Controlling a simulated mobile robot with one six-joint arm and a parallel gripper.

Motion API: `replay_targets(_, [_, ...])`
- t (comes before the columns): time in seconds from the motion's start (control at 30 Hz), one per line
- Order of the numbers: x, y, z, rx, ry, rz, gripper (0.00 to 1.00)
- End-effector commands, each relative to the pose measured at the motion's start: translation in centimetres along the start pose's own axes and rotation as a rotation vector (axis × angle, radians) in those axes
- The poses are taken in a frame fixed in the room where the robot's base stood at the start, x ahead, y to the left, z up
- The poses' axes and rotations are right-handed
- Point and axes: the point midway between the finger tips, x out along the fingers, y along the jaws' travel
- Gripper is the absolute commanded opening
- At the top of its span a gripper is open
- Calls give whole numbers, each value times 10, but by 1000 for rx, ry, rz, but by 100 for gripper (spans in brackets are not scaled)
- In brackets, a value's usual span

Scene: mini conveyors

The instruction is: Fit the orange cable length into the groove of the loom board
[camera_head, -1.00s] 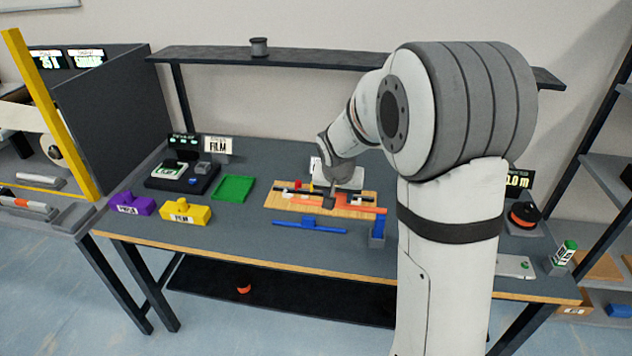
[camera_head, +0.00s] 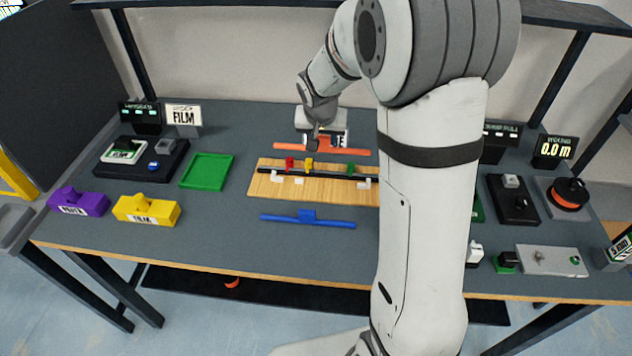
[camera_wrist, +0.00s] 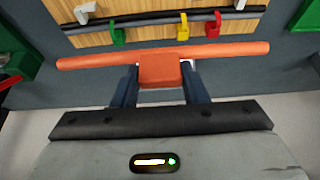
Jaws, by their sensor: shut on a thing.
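The orange cable length (camera_head: 340,151) is a straight bar with a block at its middle. My gripper (camera_head: 315,143) is shut on that block; in the wrist view my fingers (camera_wrist: 160,80) stand on both sides of it and the orange cable (camera_wrist: 225,52) runs crosswise. The wooden loom board (camera_head: 320,189) lies in front of the cable, towards the table's front edge; the wrist view shows part of the board (camera_wrist: 150,7) beyond it. The cable is apart from the board. A black cable (camera_head: 265,170) lies along the board with red, yellow and green clips and white holders.
A blue bar (camera_head: 335,224) lies in front of the board. A green tray (camera_head: 207,171), yellow block (camera_head: 147,210) and purple block (camera_head: 79,202) are to the left. My arm hides the board's right end.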

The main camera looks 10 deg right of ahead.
Motion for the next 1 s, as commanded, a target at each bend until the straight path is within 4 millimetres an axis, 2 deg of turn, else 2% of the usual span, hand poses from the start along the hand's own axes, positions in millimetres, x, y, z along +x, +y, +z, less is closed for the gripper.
replay_targets(0.03, [12, 0, 5, -1, 0, 0, 15])
replay_targets(0.23, [26, -1, 12, -3, -3, 0, 15])
replay_targets(0.5, [68, -2, 30, -6, -4, -1, 15])
replay_targets(0.67, [82, -2, 35, -6, -2, -1, 15])
replay_targets(0.8, [102, -2, 44, -6, -3, -1, 15])
replay_targets(1.0, [111, -3, 47, -6, -1, -3, 15])
